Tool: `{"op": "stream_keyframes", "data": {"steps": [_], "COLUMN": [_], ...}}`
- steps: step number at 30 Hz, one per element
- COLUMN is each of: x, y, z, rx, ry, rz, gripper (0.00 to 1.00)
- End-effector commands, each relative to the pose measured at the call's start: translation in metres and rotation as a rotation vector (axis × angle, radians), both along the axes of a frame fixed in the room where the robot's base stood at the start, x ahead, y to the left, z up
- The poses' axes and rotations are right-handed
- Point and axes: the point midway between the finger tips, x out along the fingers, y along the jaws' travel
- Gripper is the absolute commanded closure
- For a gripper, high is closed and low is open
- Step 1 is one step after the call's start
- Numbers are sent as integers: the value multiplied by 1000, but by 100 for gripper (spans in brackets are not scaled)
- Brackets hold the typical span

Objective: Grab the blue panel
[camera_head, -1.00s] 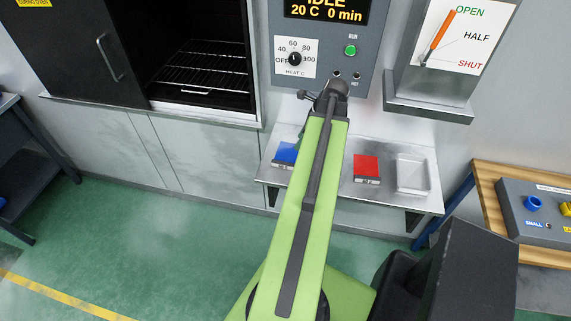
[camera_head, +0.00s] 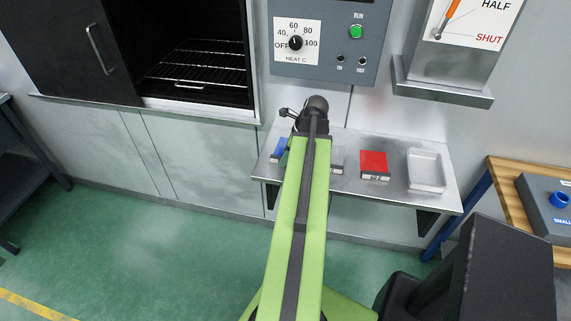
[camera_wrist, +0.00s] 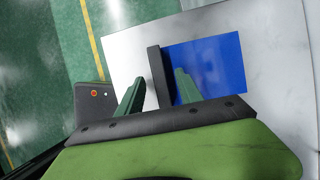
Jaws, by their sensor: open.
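The blue panel (camera_head: 278,148) lies flat at the left end of the metal shelf, partly hidden by my arm in the head view. In the wrist view its flat blue face (camera_wrist: 212,62) fills the area right of centre, with an upright black bar (camera_wrist: 158,75) along its left edge. My gripper (camera_wrist: 159,71) is open, with one green finger on each side of the bar; the right finger overlaps the blue face in the picture. I cannot tell whether either finger touches. In the head view my gripper (camera_head: 290,115) is at the panel's end of the shelf, mostly hidden.
The metal shelf (camera_head: 396,192) also holds a red panel (camera_head: 374,161) and a white tray (camera_head: 427,170) to the right. A control box (camera_head: 325,45) hangs above. An open oven (camera_head: 195,70) stands at left. A wooden bench (camera_head: 505,195) is at right.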

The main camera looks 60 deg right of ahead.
Motion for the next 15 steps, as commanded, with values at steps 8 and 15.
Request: {"op": "stream_keyframes", "data": {"steps": [8,15], "x": [1,1], "y": [0,0], "z": [-2,-5], "rx": [0,0], "ry": [0,0], "rz": [0,-1], "gripper": [57,57]}}
